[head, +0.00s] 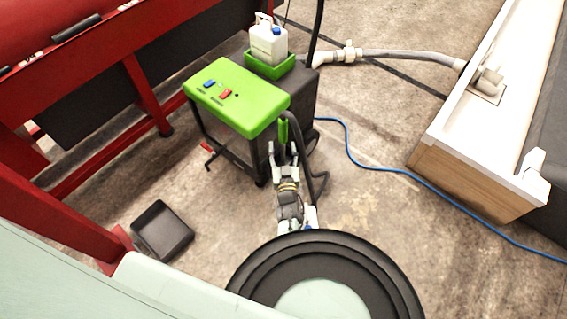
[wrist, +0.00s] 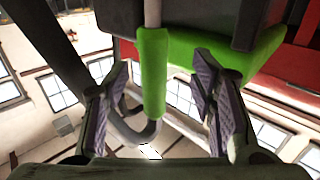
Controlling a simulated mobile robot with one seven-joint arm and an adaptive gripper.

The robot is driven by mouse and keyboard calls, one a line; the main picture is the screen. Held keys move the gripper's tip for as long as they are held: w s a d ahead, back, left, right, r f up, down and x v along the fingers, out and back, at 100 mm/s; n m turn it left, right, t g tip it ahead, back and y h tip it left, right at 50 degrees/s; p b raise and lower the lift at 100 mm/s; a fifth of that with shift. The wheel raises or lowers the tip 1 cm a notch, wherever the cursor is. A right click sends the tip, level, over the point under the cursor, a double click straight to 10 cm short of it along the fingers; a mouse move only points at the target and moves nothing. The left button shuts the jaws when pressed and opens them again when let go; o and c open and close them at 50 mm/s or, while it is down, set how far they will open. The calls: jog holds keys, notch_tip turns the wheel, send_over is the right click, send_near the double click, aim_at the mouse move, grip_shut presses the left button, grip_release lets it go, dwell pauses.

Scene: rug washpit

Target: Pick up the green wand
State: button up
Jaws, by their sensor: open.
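The green wand is a grey rod with a bright green grip (head: 283,132), upright at the front of the machine in the head view. In the wrist view its green sleeve (wrist: 152,72) runs down the middle, with a curved grey end below it. My gripper (head: 284,154) is open just below the green grip in the head view. In the wrist view my gripper (wrist: 161,82) has one padded finger on each side of the sleeve, with visible gaps on both sides. Neither finger seems to touch it.
The dark machine has a green top panel (head: 237,97) with blue and red switches. A white jug (head: 268,42) stands in a green tray behind it. A black hose hangs beside the wand. A blue cable (head: 385,168) crosses the floor. A black bin (head: 162,231) sits left.

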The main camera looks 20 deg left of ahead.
aim_at(284, 137)
jog(key=shift+w+a+r, duration=0.1)
jog(key=shift+w+a, duration=0.15)
jog(key=shift+w, duration=0.35)
jog(key=x, duration=0.1)
jog(key=b+x, duration=0.1)
jog(key=x, duration=0.1)
jog(key=r+x, duration=0.1)
jog(key=x, duration=0.1)
jog(key=shift+w+d, duration=0.15)
jog(key=shift+d, duration=0.2)
grip_shut()
